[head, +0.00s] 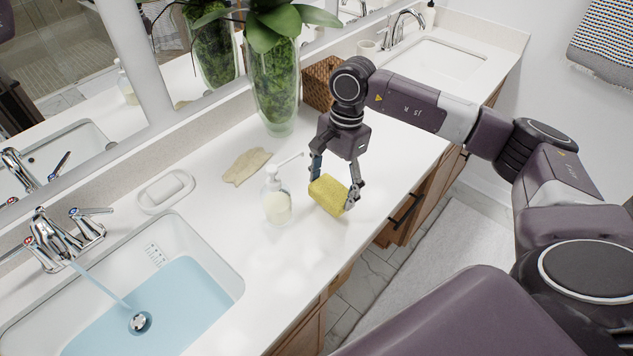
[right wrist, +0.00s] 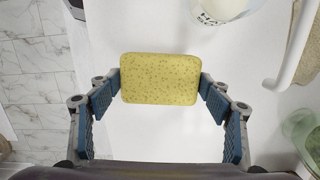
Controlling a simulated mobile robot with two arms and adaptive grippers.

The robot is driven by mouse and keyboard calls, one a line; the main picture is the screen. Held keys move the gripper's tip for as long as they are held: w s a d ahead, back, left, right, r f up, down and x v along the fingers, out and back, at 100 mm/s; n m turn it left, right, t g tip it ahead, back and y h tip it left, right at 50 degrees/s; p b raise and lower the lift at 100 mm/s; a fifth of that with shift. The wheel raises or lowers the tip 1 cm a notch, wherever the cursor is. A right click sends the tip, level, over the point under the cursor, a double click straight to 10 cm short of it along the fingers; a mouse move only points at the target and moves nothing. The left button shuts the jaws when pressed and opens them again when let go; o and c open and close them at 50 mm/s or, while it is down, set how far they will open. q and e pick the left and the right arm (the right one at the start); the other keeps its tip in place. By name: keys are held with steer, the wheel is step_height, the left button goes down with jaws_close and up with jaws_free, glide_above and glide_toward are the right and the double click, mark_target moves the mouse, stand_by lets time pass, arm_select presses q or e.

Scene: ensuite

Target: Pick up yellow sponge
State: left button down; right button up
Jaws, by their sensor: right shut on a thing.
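The yellow sponge (head: 328,194) is a speckled block on the white counter near its front edge, in the middle of the head view. My right gripper (head: 334,188) reaches down over it, with one finger at each end. In the right wrist view the sponge (right wrist: 160,79) sits between both fingertips (right wrist: 160,82), which touch its two short sides. The gripper is shut on it. Whether the sponge rests on the counter or is slightly above it, I cannot tell. My left gripper is not in view.
A soap pump bottle (head: 276,198) stands just left of the sponge. A tan cloth (head: 246,167) and a soap dish (head: 167,192) lie further left. A glass vase (head: 273,85) and wicker basket (head: 321,84) stand behind. A sink (head: 235,283) with running water is at left.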

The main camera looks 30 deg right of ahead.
steer(key=s+d+b, duration=0.1)
steer(key=s, duration=0.2)
steer(key=s+d+b, duration=0.1)
steer(key=s, duration=0.3)
steer(key=s+d+b, duration=0.1)
steer(key=s, duration=0.2)
steer(key=shift+s+d, duration=0.35)
